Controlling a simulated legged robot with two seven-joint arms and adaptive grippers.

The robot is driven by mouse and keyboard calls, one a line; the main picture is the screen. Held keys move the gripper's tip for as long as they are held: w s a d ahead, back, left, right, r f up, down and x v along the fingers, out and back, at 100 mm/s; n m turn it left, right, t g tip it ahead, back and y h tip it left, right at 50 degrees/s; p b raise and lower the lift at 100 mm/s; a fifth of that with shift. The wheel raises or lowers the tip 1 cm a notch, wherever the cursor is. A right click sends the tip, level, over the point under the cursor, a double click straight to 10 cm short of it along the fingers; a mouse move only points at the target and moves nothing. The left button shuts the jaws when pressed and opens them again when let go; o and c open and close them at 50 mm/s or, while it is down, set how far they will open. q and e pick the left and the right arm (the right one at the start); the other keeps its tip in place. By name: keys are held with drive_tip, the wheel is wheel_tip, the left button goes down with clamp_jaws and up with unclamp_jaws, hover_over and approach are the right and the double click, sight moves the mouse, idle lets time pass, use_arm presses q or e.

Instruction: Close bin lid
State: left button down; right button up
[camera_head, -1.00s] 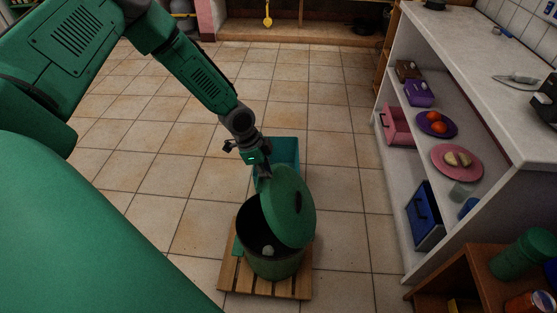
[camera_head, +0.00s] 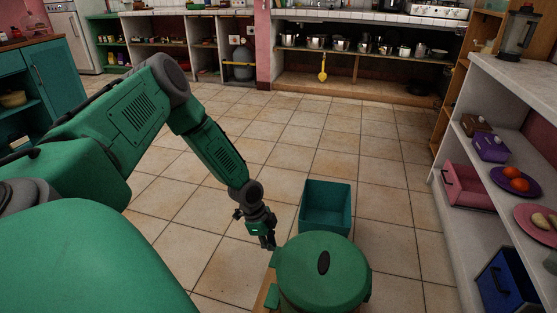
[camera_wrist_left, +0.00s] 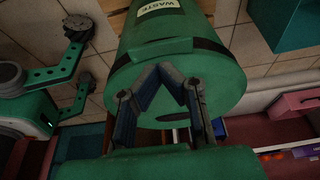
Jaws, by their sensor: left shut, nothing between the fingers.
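My left gripper (camera_head: 270,244) is just left of the lid, pointing down and empty. In the wrist view its fingertips (camera_wrist_left: 170,70) meet in front of the lid; contact is unclear. My right gripper is not in view.
A teal open box (camera_head: 327,207) stands on the floor just behind the bin. A wooden slatted base (camera_head: 262,298) shows under the bin. A white shelf (camera_head: 455,215) with plates and boxes stands at the right. The tiled floor behind and left is mostly clear.

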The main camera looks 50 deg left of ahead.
use_arm(q)
drive_tip(key=f+b, duration=0.2)
drive_tip(key=f, duration=0.1)
drive_tip(key=f+b, duration=0.1)
drive_tip(key=shift+s+a+f, duration=0.1)
drive_tip(key=shift+s+f, duration=0.2)
drive_tip(key=shift+f, duration=0.1)
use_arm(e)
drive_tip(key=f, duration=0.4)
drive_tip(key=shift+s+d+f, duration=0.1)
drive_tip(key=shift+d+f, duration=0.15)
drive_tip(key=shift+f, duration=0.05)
use_arm(q)
drive_tip(key=shift+s+f, duration=0.1)
